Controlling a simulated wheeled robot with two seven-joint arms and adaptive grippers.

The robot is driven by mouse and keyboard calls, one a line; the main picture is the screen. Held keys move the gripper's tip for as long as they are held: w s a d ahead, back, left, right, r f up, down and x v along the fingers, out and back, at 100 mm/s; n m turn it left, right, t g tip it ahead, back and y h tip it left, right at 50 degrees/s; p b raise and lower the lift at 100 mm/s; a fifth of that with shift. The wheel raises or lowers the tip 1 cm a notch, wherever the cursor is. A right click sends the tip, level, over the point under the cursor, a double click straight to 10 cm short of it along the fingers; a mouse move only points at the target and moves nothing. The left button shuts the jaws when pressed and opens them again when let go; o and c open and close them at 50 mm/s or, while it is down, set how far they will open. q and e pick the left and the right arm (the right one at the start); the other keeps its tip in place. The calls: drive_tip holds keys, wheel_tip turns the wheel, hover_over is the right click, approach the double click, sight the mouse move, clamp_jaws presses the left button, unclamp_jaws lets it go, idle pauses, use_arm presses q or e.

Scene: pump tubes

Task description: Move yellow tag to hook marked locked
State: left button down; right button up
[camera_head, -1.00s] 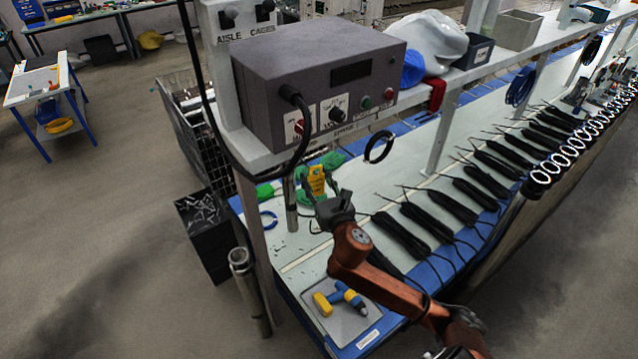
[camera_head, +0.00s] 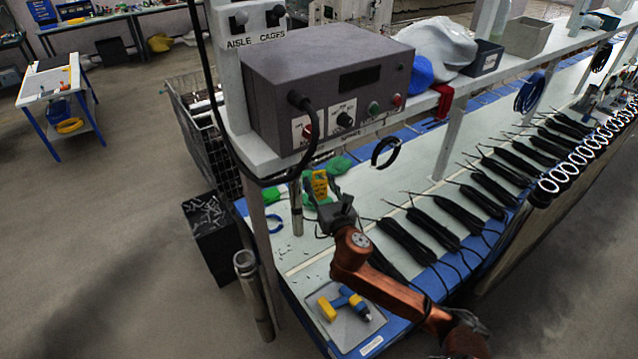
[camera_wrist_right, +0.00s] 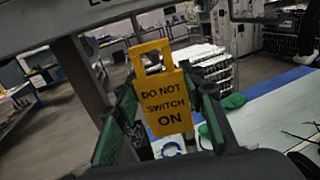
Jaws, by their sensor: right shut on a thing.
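The yellow tag (camera_head: 319,184) is in my right gripper (camera_head: 326,198), below the front edge of the shelf that bears the grey control box. In the right wrist view the tag (camera_wrist_right: 166,106) reads "DO NOT SWITCH ON" and has a slot-like opening at its top. It stands nearly upright, slightly tilted, between the green-padded fingers of the right gripper (camera_wrist_right: 160,115), which is shut on it. Part of a label (camera_wrist_right: 98,3) starting "LO" shows on the beam above; the rest is cut off. I cannot make out its hook. My left gripper is out of view.
The grey control box (camera_head: 325,80) with knobs sits on the shelf. A metal post (camera_head: 296,210) stands near the tag. Black cable bundles (camera_head: 435,220) cover the bench to the right.

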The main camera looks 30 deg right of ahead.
drive_tip(key=o, duration=1.2)
drive_tip(key=shift+s, duration=0.1)
